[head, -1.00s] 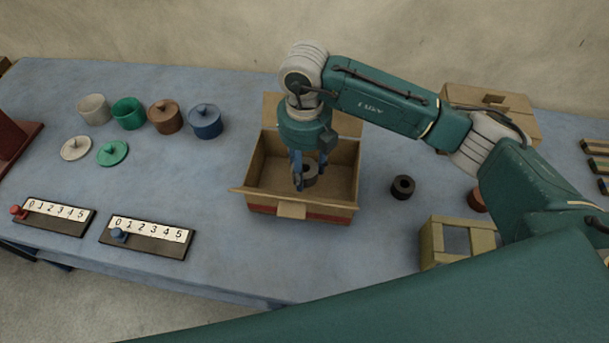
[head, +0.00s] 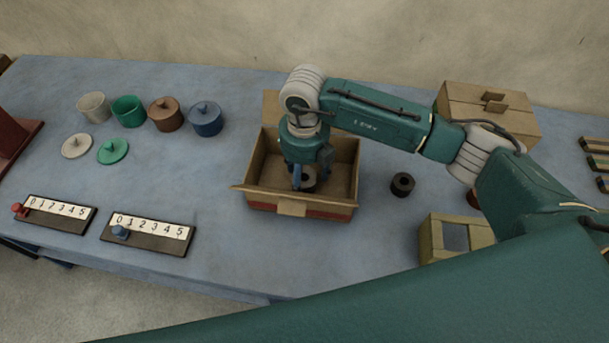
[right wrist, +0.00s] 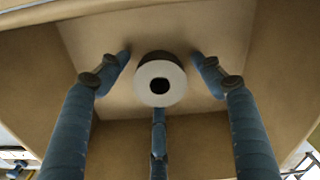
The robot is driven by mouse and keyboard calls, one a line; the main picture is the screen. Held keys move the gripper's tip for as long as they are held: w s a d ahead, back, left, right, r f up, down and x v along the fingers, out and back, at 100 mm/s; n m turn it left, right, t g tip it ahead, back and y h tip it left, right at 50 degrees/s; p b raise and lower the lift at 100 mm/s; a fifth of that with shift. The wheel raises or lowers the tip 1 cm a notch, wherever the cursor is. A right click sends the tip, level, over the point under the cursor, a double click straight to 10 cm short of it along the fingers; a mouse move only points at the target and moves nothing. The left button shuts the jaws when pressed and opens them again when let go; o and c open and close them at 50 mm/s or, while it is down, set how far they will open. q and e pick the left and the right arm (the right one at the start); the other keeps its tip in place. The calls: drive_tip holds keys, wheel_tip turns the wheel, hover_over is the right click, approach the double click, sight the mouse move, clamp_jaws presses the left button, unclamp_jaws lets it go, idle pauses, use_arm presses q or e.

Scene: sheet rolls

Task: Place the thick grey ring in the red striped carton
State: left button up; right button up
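The red striped carton (head: 330,212) stands open on the table, with a red band low on its front. The thick grey ring (head: 309,183) is inside it, low between the fingers of my right gripper (head: 305,176). In the right wrist view the ring (right wrist: 161,82) lies against the carton's bare floor (right wrist: 215,35), hole facing the camera. The three fingers of my right gripper (right wrist: 160,75) are spread around it, with gaps at the left and right fingertips. Whether the lower finger touches it I cannot tell. My left gripper is not in view.
A dark ring (head: 403,185) lies right of the carton. A wooden frame box (head: 432,240) and a closed carton (head: 520,122) are further right. Several pots with lids, such as the blue one (head: 205,119), stand left. Two number slides (head: 148,236) lie front left.

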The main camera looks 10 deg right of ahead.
sight(304, 177)
drive_tip(key=shift+r, duration=0.1)
drive_tip(key=shift+r, duration=0.2)
wheel_tip(304, 177, up, 12)
drive_tip(key=b, duration=0.2)
drive_tip(key=shift+f, duration=0.1)
idle(0.4)
